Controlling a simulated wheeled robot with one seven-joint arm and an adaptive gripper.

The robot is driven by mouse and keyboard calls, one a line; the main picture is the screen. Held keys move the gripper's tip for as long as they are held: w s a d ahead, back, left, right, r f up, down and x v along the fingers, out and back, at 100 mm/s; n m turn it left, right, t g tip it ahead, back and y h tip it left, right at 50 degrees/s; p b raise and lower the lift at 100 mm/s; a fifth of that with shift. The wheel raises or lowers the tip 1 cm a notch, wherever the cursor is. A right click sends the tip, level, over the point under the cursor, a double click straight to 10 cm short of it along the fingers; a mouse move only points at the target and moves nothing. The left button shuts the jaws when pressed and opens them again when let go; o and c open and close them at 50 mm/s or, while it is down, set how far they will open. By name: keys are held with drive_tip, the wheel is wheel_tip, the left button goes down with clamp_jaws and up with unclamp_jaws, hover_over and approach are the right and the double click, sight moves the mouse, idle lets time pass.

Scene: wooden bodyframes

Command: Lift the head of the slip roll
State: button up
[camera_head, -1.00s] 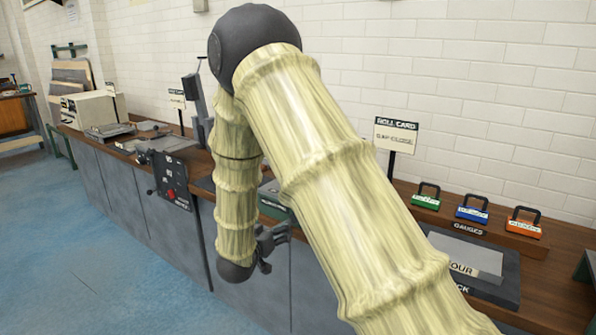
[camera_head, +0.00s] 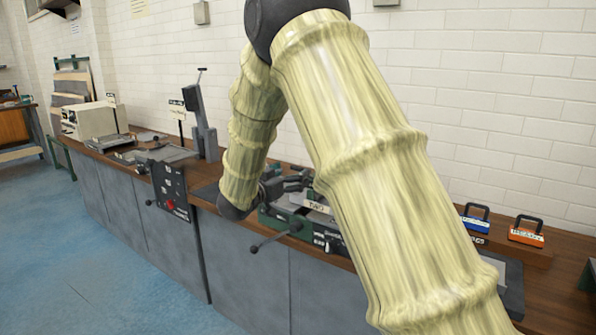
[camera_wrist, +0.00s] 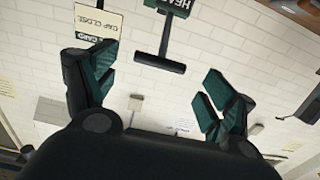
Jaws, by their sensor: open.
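The slip roll (camera_head: 272,216) is a low machine with a dark green frame on the bench, partly hidden behind my arm. A crank handle (camera_head: 270,240) sticks out at its front. My gripper (camera_head: 295,184) is just above its left part, fingers pointing right. In the wrist view my gripper (camera_wrist: 160,88) is open and empty, its green-padded fingers wide apart. A dark T-shaped handle (camera_wrist: 158,63) under a green HEAD label (camera_wrist: 174,6) shows between the fingers, towards the top. It appears apart from both fingers.
A control panel (camera_head: 171,190) with a red button is on the bench front to the left. A tall grey lever machine (camera_head: 203,125) stands behind it. Blue (camera_head: 475,217) and orange (camera_head: 526,231) gauges sit at right.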

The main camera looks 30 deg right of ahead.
sight(299, 170)
drive_tip(key=shift+x, duration=2.05)
